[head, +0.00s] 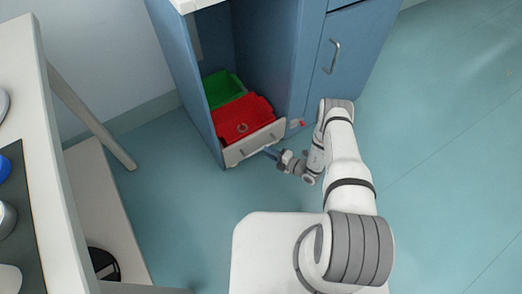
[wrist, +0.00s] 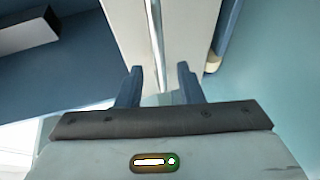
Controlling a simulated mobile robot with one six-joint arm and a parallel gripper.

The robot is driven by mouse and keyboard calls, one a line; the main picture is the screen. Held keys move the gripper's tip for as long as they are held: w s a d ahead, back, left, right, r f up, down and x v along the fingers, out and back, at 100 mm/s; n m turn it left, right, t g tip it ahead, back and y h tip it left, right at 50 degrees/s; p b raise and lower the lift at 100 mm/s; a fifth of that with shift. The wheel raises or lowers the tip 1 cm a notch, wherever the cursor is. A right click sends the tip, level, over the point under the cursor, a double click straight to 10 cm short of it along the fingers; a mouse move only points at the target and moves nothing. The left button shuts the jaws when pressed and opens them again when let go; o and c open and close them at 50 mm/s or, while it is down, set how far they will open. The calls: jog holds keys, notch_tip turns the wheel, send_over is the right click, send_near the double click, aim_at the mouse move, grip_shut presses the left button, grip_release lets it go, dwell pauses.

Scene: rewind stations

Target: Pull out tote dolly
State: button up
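The tote dolly (head: 236,153) has a pale front panel and stands in the open bay of a blue cabinet. It carries a red tote (head: 243,116) in front and a green tote (head: 224,90) behind. My gripper (head: 268,151) is low in front of the panel. In the wrist view my gripper (wrist: 158,84) is open, with one dark blue finger on each side of a thin, light bar (wrist: 155,40) in front of the pale panel (wrist: 187,30). A gap shows between the bar and each finger. Whether the fingertips reach past the bar is hard to tell.
The blue cabinet (head: 182,75) encloses the dolly on both sides. A closed door with a handle (head: 332,57) is at its right. A white table (head: 40,130) with a slanted leg stands at the left. The teal floor (head: 180,215) before the dolly is clear.

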aim_at(262, 149)
jog(key=b+x, duration=0.1)
jog(key=x, duration=0.4)
jog(key=shift+a, duration=0.15)
grip_shut()
dwell(0.4)
